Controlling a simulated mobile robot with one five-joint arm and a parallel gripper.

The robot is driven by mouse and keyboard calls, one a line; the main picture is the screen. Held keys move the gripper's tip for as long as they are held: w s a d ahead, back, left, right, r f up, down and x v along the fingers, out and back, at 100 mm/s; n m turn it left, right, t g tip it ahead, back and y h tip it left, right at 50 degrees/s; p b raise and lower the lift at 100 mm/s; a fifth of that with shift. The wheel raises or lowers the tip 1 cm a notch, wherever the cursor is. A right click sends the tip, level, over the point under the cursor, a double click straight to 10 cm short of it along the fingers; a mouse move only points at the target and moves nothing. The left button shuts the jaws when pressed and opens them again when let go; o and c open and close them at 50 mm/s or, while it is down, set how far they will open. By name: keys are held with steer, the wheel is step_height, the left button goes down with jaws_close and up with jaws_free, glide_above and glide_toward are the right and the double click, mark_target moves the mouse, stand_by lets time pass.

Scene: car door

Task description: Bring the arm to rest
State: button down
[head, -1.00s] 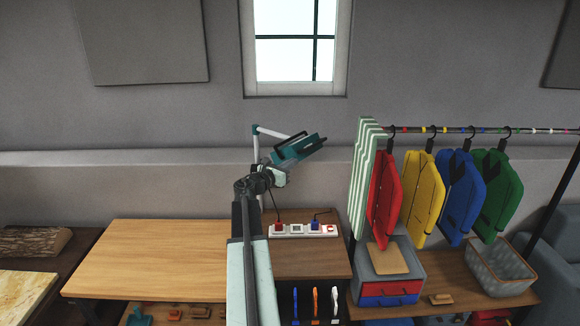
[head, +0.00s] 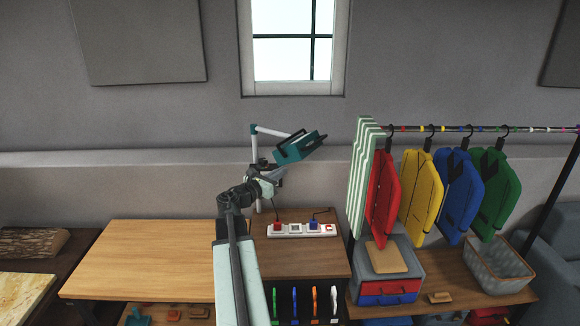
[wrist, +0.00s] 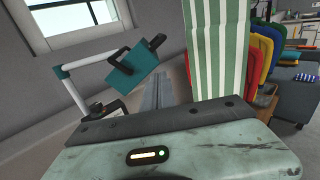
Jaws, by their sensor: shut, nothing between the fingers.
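My gripper (head: 272,178) is at the end of my raised arm in the head view, above the back of the small shelf and just below the teal lamp head. In the wrist view its grey fingers (wrist: 153,92) lie close together beyond the pale housing, with nothing seen between them. In the head view the fingertips are small and hard to make out. My arm rises from the bottom edge, bent at a dark joint.
A lamp with a teal head (head: 300,147) stands close behind my gripper. A power strip (head: 302,230) lies on the shelf below. A rack of coloured jackets (head: 422,190) and a striped cloth (head: 363,175) are to the right. A bare wooden tabletop (head: 150,258) is left.

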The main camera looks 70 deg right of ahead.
steer(key=v, duration=0.4)
steer(key=shift+s+a, duration=0.1)
